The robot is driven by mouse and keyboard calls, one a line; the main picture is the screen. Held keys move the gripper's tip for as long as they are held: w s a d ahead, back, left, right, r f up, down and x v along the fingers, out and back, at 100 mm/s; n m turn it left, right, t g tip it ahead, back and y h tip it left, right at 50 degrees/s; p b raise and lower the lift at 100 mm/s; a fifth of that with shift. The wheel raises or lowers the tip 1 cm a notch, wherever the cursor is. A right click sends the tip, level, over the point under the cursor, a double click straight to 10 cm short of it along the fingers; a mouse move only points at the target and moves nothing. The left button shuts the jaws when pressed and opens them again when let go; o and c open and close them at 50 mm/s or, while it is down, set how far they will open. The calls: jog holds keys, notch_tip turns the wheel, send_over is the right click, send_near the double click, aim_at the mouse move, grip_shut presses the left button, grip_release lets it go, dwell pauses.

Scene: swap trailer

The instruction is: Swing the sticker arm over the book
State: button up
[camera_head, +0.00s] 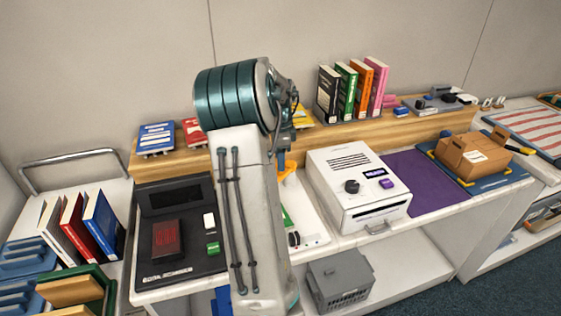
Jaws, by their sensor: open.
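My arm stands in the middle of the view, and my gripper is not visible; it is out of sight behind the arm or outside the picture. Just right of the arm, an orange bent piece (288,169), which may be the sticker arm, rises over a white base (312,226). Most of it is hidden by my arm. A sliver of a green item (287,218), possibly the book, shows on that base at the arm's edge. I cannot tell whether the orange piece is over it.
A black device (170,265) with a red panel is left of my arm. A white machine (355,190) stands right, beside a purple mat (425,180) and a cardboard box (472,153). Upright books (352,90) stand on the wooden shelf (385,128). A grey crate (340,280) sits below.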

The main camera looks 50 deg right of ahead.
notch_tip(320, 180, up, 12)
dwell(0.3)
dwell(0.4)
